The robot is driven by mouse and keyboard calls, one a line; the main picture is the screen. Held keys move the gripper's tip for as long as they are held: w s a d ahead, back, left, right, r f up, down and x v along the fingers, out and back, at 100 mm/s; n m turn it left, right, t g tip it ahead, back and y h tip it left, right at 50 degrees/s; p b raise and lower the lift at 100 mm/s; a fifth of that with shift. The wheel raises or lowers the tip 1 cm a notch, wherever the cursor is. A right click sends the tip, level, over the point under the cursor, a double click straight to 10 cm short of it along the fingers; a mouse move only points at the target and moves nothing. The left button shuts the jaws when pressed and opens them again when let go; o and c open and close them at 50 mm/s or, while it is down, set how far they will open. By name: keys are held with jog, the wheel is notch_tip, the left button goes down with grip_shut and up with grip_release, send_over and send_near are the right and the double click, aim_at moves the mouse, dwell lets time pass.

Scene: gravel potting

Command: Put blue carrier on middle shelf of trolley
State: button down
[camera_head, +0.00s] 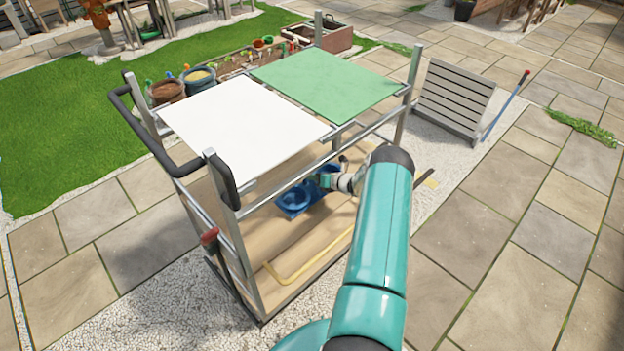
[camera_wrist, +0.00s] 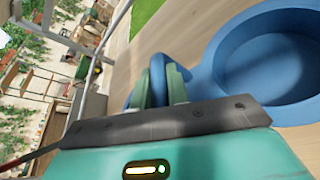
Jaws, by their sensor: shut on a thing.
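The blue carrier (camera_head: 290,199) is under the top of the trolley (camera_head: 228,222), over its wooden shelf surface. In the wrist view the carrier (camera_wrist: 213,75) shows a round, open blue cup on the right and a raised blue loop handle. My gripper (camera_wrist: 162,90) is shut on that handle, with green fingers on either side. In the head view my arm reaches under the top from the right, and the gripper (camera_head: 335,180) is partly hidden.
White (camera_head: 243,122) and green (camera_head: 325,82) panels cover the trolley's top, close above my gripper. Metal posts and a rail frame the opening. A bent yellow strip (camera_head: 310,258) lies lower down. A grey slatted panel (camera_head: 452,98) stands to the right.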

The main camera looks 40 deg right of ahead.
jog(key=shift+f, duration=0.55)
jog(key=c, duration=1.4)
grip_release()
jog(key=shift+o, duration=0.2)
jog(key=v, duration=1.2)
